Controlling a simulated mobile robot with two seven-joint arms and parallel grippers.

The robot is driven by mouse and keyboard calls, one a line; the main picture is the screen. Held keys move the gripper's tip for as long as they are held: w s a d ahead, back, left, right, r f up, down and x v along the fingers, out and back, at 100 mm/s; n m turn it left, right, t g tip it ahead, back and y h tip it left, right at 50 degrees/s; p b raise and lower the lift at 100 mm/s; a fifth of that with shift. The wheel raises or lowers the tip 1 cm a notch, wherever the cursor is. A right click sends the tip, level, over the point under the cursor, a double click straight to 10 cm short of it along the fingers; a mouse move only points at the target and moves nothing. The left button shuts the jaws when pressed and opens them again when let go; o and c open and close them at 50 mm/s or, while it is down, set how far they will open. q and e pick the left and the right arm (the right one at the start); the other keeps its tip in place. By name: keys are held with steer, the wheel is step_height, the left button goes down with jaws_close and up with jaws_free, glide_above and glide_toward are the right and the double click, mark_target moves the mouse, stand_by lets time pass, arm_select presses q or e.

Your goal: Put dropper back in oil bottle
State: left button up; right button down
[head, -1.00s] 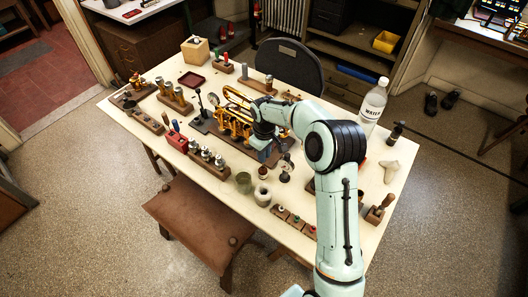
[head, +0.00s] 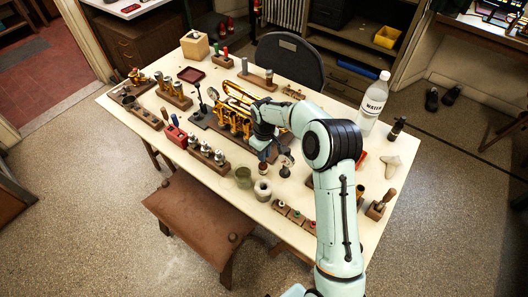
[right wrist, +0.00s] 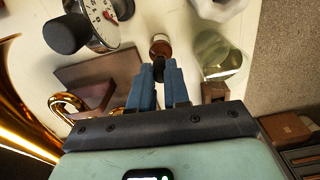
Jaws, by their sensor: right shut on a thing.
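My right gripper (head: 264,154) is over the middle of the table, pointing down. In the right wrist view its two blue fingers (right wrist: 158,88) are nearly together, shut on the small black dropper (right wrist: 158,68). The small amber oil bottle (right wrist: 161,46) is just beyond the fingertips, in line with the dropper. In the head view the bottle (head: 263,169) is small and dark, just below the gripper. I cannot tell whether the dropper's tip is inside the bottle neck. My left gripper is not in view.
A brass horn (head: 233,120) lies on its wooden stand behind the gripper. A greenish glass jar (head: 243,177) and a white jar (head: 262,191) stand close in front. A dial gauge (right wrist: 100,20) is near the fingers. A water bottle (head: 373,103) stands at the right.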

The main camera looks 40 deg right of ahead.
steer(key=shift+f, duration=0.55)
steer(key=c, duration=1)
jaws_free()
steer(key=shift+r, duration=0.1)
step_height(320, 180, up, 13)
steer(key=shift+r+p, duration=0.1)
steer(key=shift+p, duration=0.25)
